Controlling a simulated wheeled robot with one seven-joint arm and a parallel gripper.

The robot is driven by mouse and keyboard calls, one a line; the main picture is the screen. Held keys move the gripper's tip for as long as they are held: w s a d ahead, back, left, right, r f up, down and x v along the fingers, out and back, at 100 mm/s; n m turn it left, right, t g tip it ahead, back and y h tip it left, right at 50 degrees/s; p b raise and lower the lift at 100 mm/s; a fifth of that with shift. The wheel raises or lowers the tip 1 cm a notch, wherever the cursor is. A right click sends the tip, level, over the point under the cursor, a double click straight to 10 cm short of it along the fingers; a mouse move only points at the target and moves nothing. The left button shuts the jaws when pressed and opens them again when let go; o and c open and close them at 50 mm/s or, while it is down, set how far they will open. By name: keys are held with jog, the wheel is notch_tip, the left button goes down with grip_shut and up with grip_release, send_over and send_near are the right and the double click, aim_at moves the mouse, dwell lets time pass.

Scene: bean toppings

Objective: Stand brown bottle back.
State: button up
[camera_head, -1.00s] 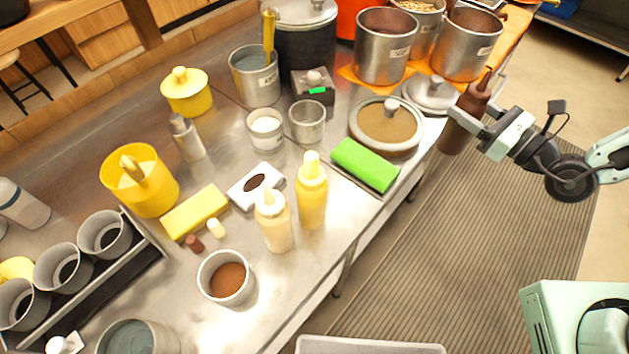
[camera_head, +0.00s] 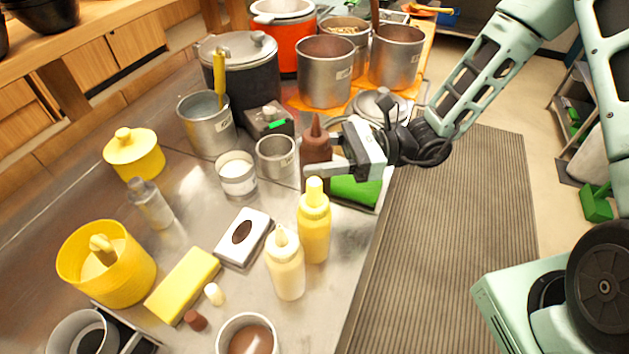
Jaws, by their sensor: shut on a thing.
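The brown bottle (camera_head: 315,147) is upright, its pointed tip up, above or at the counter behind the yellow bottle. My gripper (camera_head: 325,158) is shut on it, reaching in from the right. The bottle's lower part is partly hidden by my gripper, so I cannot tell whether its base touches the counter. A yellow squeeze bottle (camera_head: 314,225) and a cream squeeze bottle (camera_head: 286,264) stand on the steel counter (camera_head: 206,227), in front of the brown bottle.
A green sponge or cloth (camera_head: 357,190) lies right of the brown bottle, partly behind my gripper. A small metal cup (camera_head: 275,157) stands close to its left. Large pots (camera_head: 325,75) stand at the back. A white dispenser box (camera_head: 243,238) lies left of the squeeze bottles.

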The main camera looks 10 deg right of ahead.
jog(key=shift+f, duration=2.55)
jog(key=shift+f, duration=0.2)
jog(key=o, duration=0.6)
jog(key=shift+r, duration=0.15)
jog(key=d+b, duration=0.2)
jog(key=d, duration=1)
